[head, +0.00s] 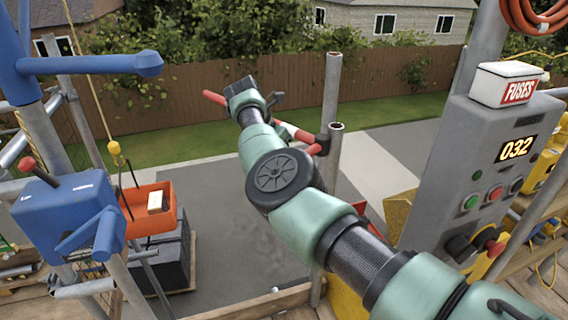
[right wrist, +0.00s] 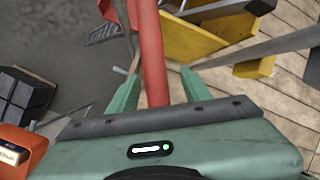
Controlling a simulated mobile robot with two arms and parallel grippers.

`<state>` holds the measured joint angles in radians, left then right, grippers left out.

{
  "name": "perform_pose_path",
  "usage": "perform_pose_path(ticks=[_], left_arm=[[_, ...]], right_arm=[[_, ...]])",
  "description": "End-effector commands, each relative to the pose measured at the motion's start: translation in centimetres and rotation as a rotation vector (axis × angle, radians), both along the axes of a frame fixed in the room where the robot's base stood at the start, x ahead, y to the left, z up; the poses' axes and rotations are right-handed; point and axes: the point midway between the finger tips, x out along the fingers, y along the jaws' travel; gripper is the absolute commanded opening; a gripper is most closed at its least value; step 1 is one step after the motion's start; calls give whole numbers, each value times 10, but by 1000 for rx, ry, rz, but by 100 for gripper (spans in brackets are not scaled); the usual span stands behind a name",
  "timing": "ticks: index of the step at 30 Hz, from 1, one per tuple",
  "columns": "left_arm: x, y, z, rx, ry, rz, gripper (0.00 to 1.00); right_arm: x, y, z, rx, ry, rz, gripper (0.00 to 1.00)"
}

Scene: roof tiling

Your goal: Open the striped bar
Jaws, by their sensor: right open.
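The striped bar (head: 285,131) is red and white and slants from a red end at the upper left to a black fitting by the grey posts. My right gripper (head: 241,92) is over the bar and hides part of it in the head view. In the right wrist view a red stretch of the bar (right wrist: 152,45) runs between the two green fingers of my right gripper (right wrist: 159,72). The fingers are apart, one on each side of the bar; whether either touches it I cannot tell. My left gripper is not in view.
A grey control box (head: 450,170) with buttons and a fuse box (head: 506,84) stand at right. A blue winch (head: 68,215) and a hanging orange tray (head: 150,208) are at left. Two upright posts (head: 331,100) stand near the bar. Paved ground lies below.

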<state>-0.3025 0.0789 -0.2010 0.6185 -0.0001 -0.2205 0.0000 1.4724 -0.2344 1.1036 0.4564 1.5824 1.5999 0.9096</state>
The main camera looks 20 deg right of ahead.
Motion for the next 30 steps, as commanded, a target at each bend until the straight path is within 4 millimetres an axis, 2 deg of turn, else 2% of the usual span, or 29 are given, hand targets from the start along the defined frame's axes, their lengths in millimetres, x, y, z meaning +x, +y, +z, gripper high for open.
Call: perform_pose_path(ticks=[10,14,19,30], left_arm=[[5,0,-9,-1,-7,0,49],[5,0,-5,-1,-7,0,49],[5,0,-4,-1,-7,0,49],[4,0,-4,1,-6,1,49]], right_arm=[[1,23,49,0,-4,3,49],[1,29,63,1,-1,2,49],[1,33,69,0,-2,2,49],[1,33,69,0,-1,1,49]])
